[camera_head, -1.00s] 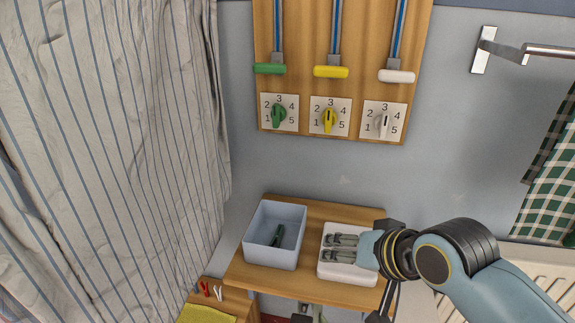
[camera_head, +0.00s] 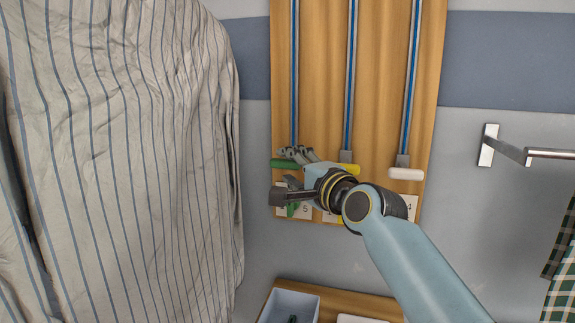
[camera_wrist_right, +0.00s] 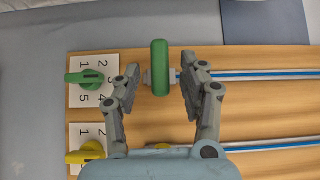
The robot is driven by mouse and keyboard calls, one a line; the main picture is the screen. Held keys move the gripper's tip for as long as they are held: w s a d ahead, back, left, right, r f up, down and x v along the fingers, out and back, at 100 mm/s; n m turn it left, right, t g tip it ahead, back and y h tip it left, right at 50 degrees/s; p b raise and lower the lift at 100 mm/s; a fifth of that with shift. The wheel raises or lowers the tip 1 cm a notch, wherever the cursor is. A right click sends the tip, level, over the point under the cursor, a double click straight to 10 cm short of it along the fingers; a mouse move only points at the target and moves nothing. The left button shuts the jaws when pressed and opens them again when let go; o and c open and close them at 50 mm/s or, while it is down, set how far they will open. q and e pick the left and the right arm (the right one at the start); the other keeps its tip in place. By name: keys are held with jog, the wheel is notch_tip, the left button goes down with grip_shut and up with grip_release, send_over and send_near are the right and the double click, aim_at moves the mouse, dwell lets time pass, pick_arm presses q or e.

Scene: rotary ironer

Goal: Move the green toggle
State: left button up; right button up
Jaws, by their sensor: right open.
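The green bar handle (camera_head: 282,163) sits at the low end of the left blue-striped rail on the wooden board. In the right wrist view the green handle (camera_wrist_right: 160,68) stands between the two fingers of my right gripper (camera_wrist_right: 160,66), with a gap on each side. My left gripper is not in view.
A yellow handle (camera_head: 350,169) and a white handle (camera_head: 406,174) hang on the neighbouring rails. A yellow knob (camera_wrist_right: 90,153) is near the gripper. A striped curtain-like cloth (camera_head: 130,160) hangs at left, a metal bar (camera_head: 508,150) at right. A bluish bin (camera_head: 290,306) stands below.

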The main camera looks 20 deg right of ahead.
jog(key=shift+w+a, duration=0.2)
jog(key=shift+w, duration=0.75)
jog(key=shift+c, duration=0.4)
grip_shut()
